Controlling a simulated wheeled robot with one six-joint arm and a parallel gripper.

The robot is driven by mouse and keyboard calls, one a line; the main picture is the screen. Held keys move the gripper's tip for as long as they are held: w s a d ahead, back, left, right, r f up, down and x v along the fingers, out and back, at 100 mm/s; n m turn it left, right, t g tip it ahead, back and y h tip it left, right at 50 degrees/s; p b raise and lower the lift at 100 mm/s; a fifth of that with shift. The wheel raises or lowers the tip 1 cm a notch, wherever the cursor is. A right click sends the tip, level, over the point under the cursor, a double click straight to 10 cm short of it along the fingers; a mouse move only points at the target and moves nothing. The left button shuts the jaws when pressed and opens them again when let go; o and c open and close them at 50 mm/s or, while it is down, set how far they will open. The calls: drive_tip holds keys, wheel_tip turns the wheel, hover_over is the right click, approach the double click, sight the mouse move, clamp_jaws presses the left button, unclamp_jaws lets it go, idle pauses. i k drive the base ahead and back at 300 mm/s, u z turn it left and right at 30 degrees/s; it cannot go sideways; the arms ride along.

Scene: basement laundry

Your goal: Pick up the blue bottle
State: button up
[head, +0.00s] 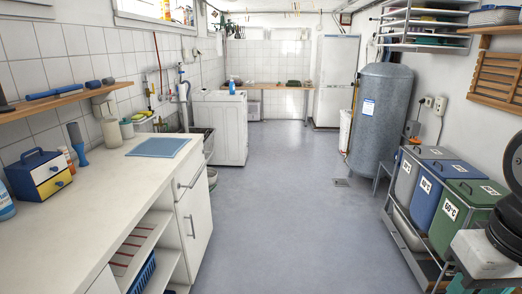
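A small blue bottle (232,87) stands upright on top of the white washing machine (219,125), in the middle distance left of centre. Another bottle, pale blue (4,205), stands on the near counter at the left edge and is partly cut off by the frame. My gripper is not in the head view; only what look like parts of my arm show at the right edge.
A long white counter (110,185) fills the left side, with a blue mat (158,147) and a drawer box (40,175). Lidded bins (457,212) in a metal rack and a grey tank (378,120) line the right. The floor (290,220) between is clear.

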sight(232, 85)
drive_tip(key=i, duration=11.35)
drive_tip(key=u, duration=2.95)
